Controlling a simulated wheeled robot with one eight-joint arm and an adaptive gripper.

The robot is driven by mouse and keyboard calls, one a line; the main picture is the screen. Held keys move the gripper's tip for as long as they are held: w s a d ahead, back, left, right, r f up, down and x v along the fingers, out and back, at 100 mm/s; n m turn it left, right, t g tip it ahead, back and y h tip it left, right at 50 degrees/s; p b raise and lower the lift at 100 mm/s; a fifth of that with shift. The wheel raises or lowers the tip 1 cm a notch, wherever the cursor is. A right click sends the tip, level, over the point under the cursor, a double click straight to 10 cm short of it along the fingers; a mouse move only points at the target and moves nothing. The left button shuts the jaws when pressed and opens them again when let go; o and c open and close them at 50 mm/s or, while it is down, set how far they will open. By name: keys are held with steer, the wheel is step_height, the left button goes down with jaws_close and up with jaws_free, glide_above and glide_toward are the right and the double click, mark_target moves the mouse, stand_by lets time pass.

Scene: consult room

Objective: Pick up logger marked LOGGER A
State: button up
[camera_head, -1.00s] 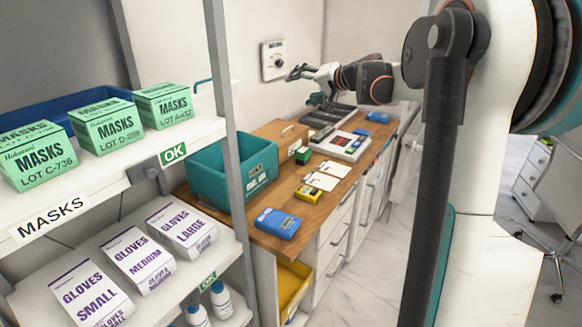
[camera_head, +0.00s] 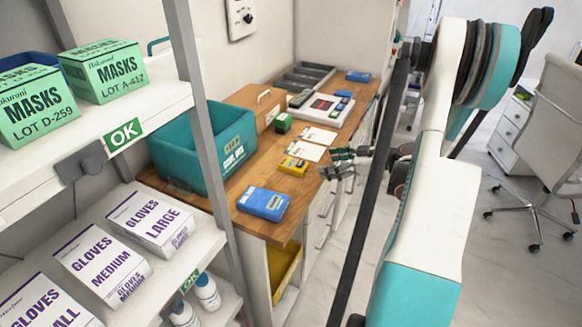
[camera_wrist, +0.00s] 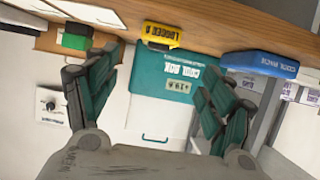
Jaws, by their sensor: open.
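The yellow logger (camera_head: 293,165) lies on the wooden counter, between the blue cool pack and the white cards. In the wrist view the yellow logger (camera_wrist: 161,36), its label reading LOGGER A, lies beyond the fingers near the top. My gripper (camera_head: 333,164) hangs beside the counter's front edge, to the right of the logger and apart from it. In the wrist view my gripper (camera_wrist: 157,78) has its two teal fingers spread wide, with nothing held between them.
The blue cool pack (camera_head: 263,203) lies nearer on the counter (camera_head: 240,181). A teal cool box (camera_head: 179,162) stands behind, and a green block (camera_head: 284,123) is farther along. White cards (camera_head: 312,151) lie beyond the logger. A shelf post (camera_head: 207,130) rises at the left.

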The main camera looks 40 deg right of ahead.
mark_target(303, 164)
steer(key=b+x, duration=0.3)
steer(key=x, duration=0.9)
steer(key=shift+d, duration=0.2)
steer(key=c, duration=1.2)
